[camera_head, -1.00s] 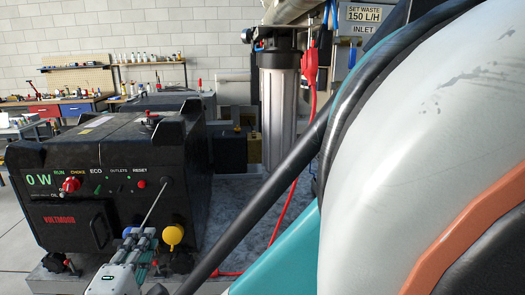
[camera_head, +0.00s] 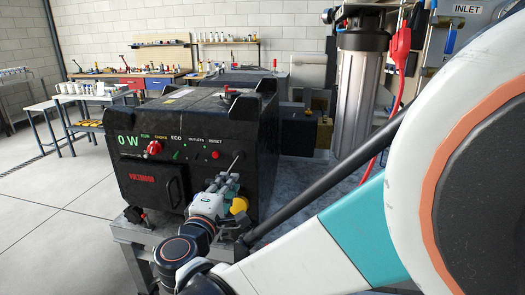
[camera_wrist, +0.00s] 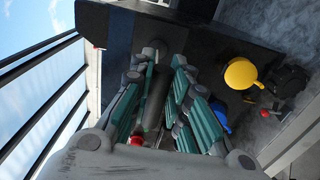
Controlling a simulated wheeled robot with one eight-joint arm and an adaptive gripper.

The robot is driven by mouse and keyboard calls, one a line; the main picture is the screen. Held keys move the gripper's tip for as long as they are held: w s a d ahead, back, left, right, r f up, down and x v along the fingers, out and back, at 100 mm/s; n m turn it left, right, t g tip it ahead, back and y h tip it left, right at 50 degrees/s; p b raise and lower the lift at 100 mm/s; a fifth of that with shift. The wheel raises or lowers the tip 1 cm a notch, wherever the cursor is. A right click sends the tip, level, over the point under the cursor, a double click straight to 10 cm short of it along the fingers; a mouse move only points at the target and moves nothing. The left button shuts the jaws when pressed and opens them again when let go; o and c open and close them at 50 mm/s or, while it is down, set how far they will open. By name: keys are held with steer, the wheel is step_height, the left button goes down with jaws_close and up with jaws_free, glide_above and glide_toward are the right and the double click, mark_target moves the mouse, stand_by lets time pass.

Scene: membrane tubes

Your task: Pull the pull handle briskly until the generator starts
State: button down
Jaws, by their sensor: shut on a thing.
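The black generator (camera_head: 150,165) stands on a grey stand at the centre left, with a green "0 W" display (camera_head: 127,140) on its front. My gripper (camera_head: 228,182) is at the right of its front panel, close to the cord outlet. Only a short piece of cord (camera_head: 236,162) shows between the panel and my fingers. In the wrist view, my green-padded fingers (camera_wrist: 165,90) are closed around a dark bar, the pull handle (camera_wrist: 156,100). The fingers hide most of the handle in the head view.
A red choke knob (camera_head: 154,148) and a red button (camera_head: 215,155) are on the panel. A yellow cap (camera_head: 239,205) sits just below my gripper. Open floor lies at the left.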

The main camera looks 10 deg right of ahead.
steer(key=x, duration=1.2)
steer(key=shift+f, duration=0.1)
steer(key=c, duration=1.2)
jaws_free()
steer(key=v, duration=0.9)
steer(key=shift+w, duration=0.1)
